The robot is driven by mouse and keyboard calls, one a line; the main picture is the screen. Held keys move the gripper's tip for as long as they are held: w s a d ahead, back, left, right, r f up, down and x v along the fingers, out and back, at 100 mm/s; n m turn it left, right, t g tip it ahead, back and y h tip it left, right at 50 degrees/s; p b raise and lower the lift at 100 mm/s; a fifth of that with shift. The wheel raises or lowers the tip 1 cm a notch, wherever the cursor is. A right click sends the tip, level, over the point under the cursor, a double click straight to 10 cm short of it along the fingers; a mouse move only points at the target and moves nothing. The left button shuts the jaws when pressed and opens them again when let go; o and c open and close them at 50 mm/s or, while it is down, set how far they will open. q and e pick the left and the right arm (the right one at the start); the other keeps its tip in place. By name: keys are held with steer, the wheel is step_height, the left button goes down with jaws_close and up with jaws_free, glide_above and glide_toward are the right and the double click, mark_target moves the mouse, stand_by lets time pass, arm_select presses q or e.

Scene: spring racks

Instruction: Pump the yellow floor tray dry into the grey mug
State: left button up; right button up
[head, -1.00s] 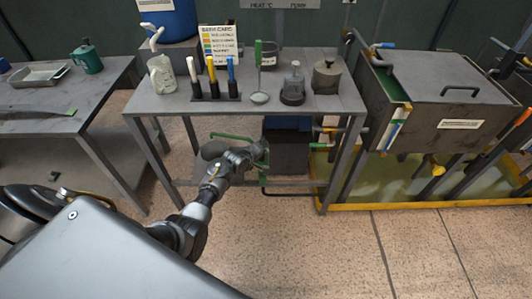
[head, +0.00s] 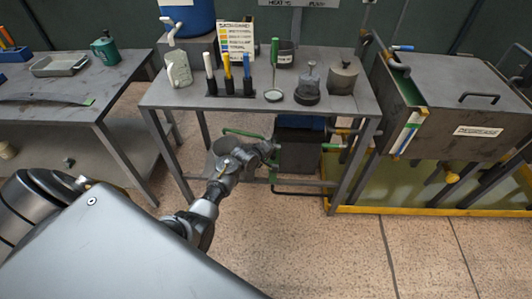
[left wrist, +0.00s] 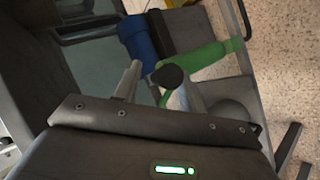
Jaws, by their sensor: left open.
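The yellow floor tray (head: 440,209) lies under the tank at the right, with murky yellow-green liquid in it. A dark pump-like unit with a blue top (head: 298,148) stands under the middle table. My left gripper (head: 270,153) is open under that table, close to a green bar (head: 243,133). In the left wrist view, its fingers (left wrist: 150,85) point toward a green handle with a dark round end (left wrist: 205,57) and a blue part; contact is unclear. A grey round vessel (head: 217,150) is partly hidden behind my arm; I cannot tell whether it is the grey mug.
The middle table (head: 200,96) carries a white jug (head: 178,68), coloured tubes and dark pots. The degreaser tank (head: 455,100) stands at the right. Table legs flank my arm; the front floor is clear.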

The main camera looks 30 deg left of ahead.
arm_select(q)
steer(key=p+v, duration=0.1)
steer(key=v, duration=0.8)
steer(key=shift+s+r, duration=0.2)
steer(key=shift+r, duration=0.05)
stand_by(0.5)
